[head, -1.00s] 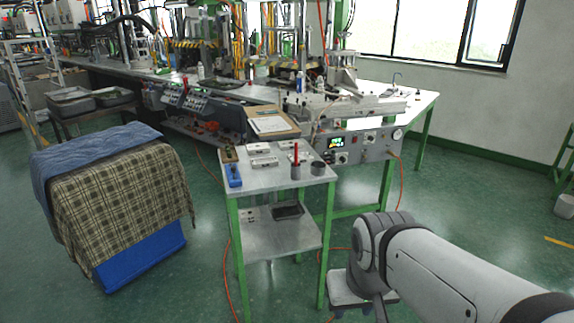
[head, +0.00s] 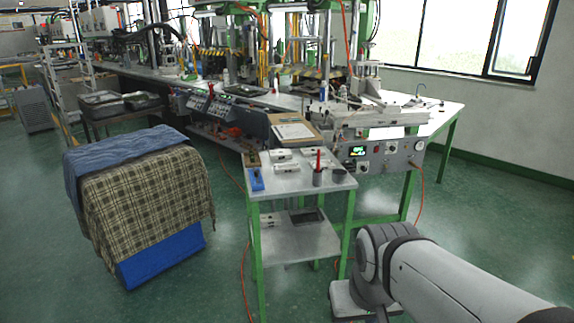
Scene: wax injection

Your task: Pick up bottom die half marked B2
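Several small light metal blocks, likely die halves, lie on the top of a small green-legged table (head: 290,185). One block (head: 281,155) sits near the table's back and another block (head: 285,168) lies just in front of it. A paler piece (head: 312,153) lies to their right. No B2 mark can be read at this size, so I cannot tell which block is the bottom half marked B2. My arm reaches in at the lower right, in front of the table and apart from it.
The table also holds a dark cup with a red item (head: 318,176), a dark round item (head: 338,175) and a blue tool (head: 256,180). A clipboard (head: 294,132) lies behind. A cloth-draped blue bin (head: 160,262) stands left. Floor between bin and table is clear.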

